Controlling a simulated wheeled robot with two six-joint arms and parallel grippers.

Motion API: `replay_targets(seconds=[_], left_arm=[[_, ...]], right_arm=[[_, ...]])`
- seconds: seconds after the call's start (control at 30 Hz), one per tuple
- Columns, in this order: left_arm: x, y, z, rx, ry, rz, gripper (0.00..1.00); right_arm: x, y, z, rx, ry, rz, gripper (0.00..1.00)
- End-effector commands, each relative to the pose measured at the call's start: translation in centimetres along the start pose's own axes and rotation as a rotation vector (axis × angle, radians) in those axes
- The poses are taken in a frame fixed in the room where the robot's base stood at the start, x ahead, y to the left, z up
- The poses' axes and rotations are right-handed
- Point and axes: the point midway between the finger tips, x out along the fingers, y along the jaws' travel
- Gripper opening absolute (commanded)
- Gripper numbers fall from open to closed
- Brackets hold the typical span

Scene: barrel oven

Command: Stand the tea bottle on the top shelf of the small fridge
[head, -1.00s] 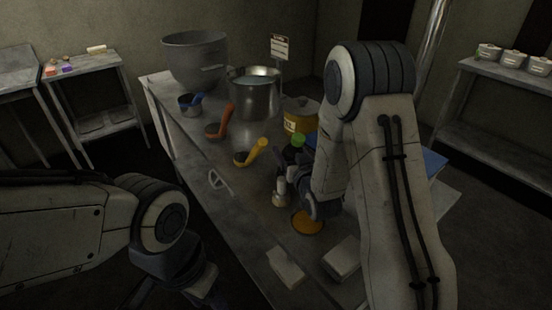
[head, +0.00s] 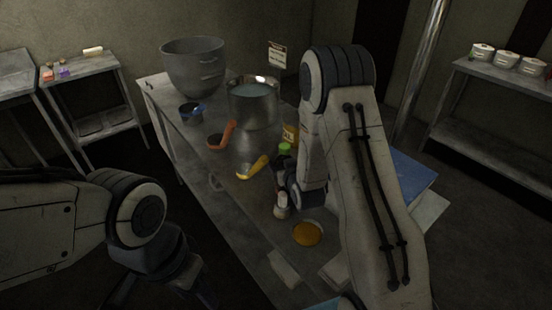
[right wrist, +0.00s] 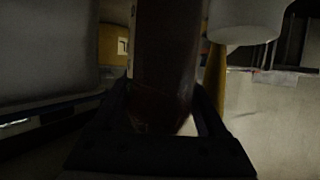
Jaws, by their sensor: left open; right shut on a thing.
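The tea bottle is dark brown-red with a green cap (head: 285,148); its body (right wrist: 168,60) fills the middle of the right wrist view. My right gripper (head: 283,182) is shut around the body, one finger on each side. In the head view the bottle is over the long table, in front of the yellow pot, and my right gripper partly hides it. I cannot tell if its base touches the table. My left gripper (head: 196,285) is open and empty at the bottom edge, left of the table. I cannot make out the small fridge.
The long table (head: 200,165) holds a large grey bowl (head: 193,70), a metal pot (head: 253,105), several ladles, a yellow pot (head: 290,135) and an orange disc (head: 307,233). A blue surface (head: 410,178) shows behind my right arm. White pots stand on the right shelf (head: 470,105).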

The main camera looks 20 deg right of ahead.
Motion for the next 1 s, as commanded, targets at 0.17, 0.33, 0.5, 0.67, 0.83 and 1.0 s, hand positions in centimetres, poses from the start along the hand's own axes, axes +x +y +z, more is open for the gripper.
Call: replay_targets(seconds=[0.17,0.33,0.5,0.67,0.83,1.0], left_arm=[[1.29,-0.1,0.18,0.0,-0.003,0.0,0.5],[1.19,-0.09,0.15,0.0,-0.002,0.0,0.5],[1.51,-0.11,0.16,0.0,-0.002,0.0,0.5],[1.52,-0.11,0.16,0.0,-0.002,0.0,0.5],[1.51,-0.11,0.16,0.0,-0.002,0.0,0.5],[1.11,-0.08,0.13,0.0,-0.002,0.0,0.5]], right_arm=[[0.61,-0.01,1.49,0.001,0.002,0.0,0.0],[0.57,-0.03,1.39,0.001,0.003,-0.001,0.0],[0.66,0.07,1.68,0.002,0.004,0.0,0.0],[0.62,0.13,1.81,0.002,0.0,0.001,1.0],[0.61,0.16,1.81,0.002,0.0,0.001,1.0],[0.24,0.17,1.45,0.002,-0.001,0.001,1.0]])
